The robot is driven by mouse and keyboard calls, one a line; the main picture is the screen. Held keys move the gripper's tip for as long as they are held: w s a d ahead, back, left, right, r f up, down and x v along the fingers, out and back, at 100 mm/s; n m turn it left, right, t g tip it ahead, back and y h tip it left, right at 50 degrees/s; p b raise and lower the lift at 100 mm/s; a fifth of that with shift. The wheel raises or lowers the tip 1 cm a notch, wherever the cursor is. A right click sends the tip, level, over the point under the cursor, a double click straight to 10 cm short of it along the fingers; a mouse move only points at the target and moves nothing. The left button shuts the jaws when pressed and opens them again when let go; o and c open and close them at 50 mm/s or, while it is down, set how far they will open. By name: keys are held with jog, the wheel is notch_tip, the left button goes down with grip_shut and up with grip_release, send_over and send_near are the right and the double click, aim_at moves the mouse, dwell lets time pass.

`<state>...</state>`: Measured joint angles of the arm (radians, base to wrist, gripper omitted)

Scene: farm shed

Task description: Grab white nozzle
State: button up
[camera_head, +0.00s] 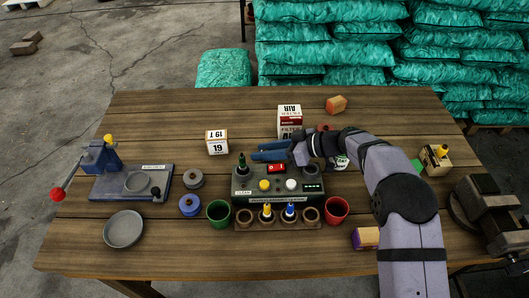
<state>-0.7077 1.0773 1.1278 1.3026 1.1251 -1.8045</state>
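My gripper (256,151) has blue fingers pointing left, above the back edge of a dark green control box (277,196). The two fingers look apart, with nothing visible between them. No piece is clearly a white nozzle at this size. A small white round piece (291,184) sits on the box's top, right of a yellow round piece (264,184). A wooden rack (278,226) in front of the box holds a yellow-tipped nozzle (267,210) and a blue-tipped nozzle (290,209). My gripper is behind these and apart from them.
A green cup (219,213) and a red cup (336,210) flank the rack. A filter box (290,120) and red items stand behind my gripper. A calendar block (217,142), spools and a press (103,158) are left. A vise (493,213) is at the right.

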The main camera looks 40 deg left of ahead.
jog(key=c, duration=0.8)
jog(key=shift+o, duration=0.2)
